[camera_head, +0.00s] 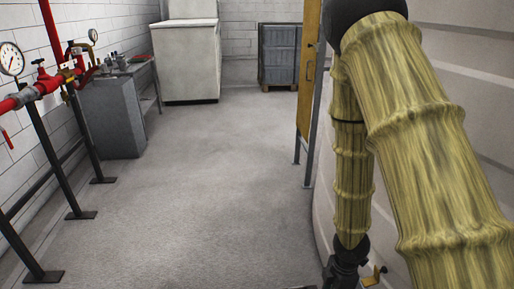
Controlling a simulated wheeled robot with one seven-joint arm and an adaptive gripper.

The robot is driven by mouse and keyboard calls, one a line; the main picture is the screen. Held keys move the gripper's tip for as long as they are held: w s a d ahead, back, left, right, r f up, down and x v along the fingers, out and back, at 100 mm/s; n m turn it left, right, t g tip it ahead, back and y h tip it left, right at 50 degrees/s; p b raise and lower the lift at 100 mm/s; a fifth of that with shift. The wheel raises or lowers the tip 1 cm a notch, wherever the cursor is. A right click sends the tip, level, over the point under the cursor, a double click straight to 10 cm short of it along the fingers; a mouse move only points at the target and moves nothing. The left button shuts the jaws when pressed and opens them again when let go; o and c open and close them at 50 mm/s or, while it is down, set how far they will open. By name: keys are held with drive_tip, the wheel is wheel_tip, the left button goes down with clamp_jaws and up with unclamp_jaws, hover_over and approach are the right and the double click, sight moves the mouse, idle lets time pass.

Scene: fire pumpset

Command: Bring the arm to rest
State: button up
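My arm (425,150) fills the right side of the head view, with yellow-green, bamboo-like links and black joints. It rises to a black joint at the top, and a thinner section hangs down behind the front link. My gripper (343,275) is at the lower end of that section, dark and cut off by the bottom edge of the picture. Its fingertips do not show clearly, so I cannot tell whether it is open or holds anything. A small brass-coloured part (375,275) shows just right of it; whether they touch is unclear.
Red pipework (52,85) with gauges and black floor stands runs along the left wall. A grey workbench (112,115) with small items stands beyond it. A white cabinet (186,60) and a grey crate (279,55) are at the back. A pale curved surface is at right. The middle floor is clear.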

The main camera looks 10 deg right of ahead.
drive_tip(key=s+a+f+m+p, duration=0.2)
drive_tip(key=s+a+f+m, duration=0.3)
drive_tip(key=s+m, duration=0.3)
drive_tip(key=s+a+f+m+p, duration=0.3)
drive_tip(key=s+f+m, duration=0.3)
drive_tip(key=s+m, duration=0.2)
drive_tip(key=shift+s+a+f+m+p, duration=0.2)
drive_tip(key=shift+a+f+m+p, duration=0.15)
drive_tip(key=shift+a+m, duration=0.4)
drive_tip(key=shift+a, duration=0.15)
